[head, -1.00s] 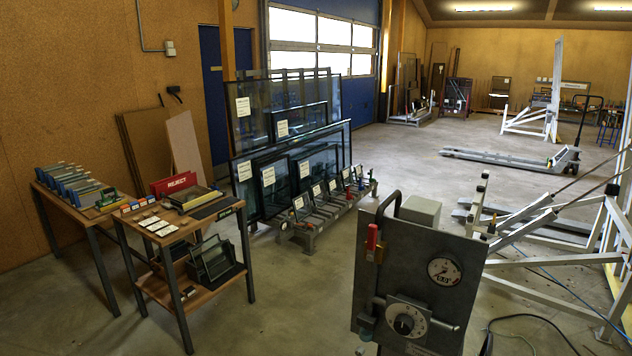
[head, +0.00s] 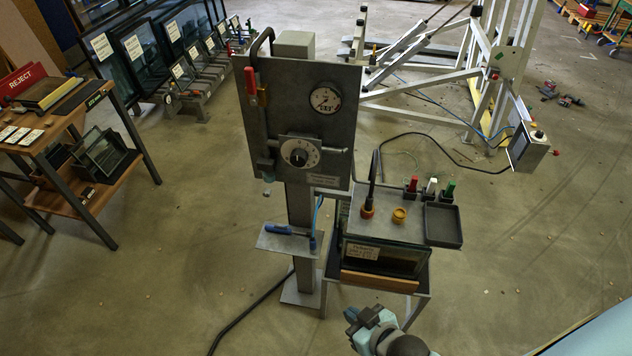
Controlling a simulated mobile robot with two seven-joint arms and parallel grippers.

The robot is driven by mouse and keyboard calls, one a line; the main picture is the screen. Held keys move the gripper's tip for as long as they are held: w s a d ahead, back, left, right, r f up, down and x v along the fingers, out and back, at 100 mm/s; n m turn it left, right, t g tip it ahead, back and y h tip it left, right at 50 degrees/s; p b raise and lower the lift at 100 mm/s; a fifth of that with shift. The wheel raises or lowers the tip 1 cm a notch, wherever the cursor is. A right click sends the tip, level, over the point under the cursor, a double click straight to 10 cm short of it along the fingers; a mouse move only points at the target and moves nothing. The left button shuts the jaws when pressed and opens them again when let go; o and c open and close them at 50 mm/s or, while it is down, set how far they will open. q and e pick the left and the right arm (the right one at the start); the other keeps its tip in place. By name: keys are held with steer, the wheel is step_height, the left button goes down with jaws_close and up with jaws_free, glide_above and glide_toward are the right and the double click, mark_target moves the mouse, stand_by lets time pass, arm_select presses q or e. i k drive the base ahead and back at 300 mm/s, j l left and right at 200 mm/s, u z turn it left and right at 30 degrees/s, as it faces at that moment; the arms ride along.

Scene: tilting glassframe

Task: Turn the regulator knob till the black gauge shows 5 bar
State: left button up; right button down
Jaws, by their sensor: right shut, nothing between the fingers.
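The regulator knob (head: 299,157) is a black round knob on a pale, marked dial, low on an upright grey panel (head: 287,104). My right gripper (head: 362,318) is at the bottom of the head view, in front of and well below the panel. It is shut and empty, apart from the knob. My left gripper is not in view.
A red-handled lever (head: 252,88) is on the panel's left side. A small shelf (head: 285,240) with a blue-handled tool sticks out below. Right of the post, a bench (head: 385,283) carries a glass-sided box, bottles and a dark tray (head: 443,225).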

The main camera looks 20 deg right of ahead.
mark_target(299, 157)
steer(key=i+j+z, duration=0.1)
steer(key=z, duration=0.3)
steer(key=j+z, duration=0.15)
steer(key=z, duration=0.25)
steer(key=i+j+z, duration=0.1)
steer(key=z, duration=0.3)
steer(key=j+z, duration=0.5)
steer(key=j, duration=0.65)
steer(key=i, duration=0.05)
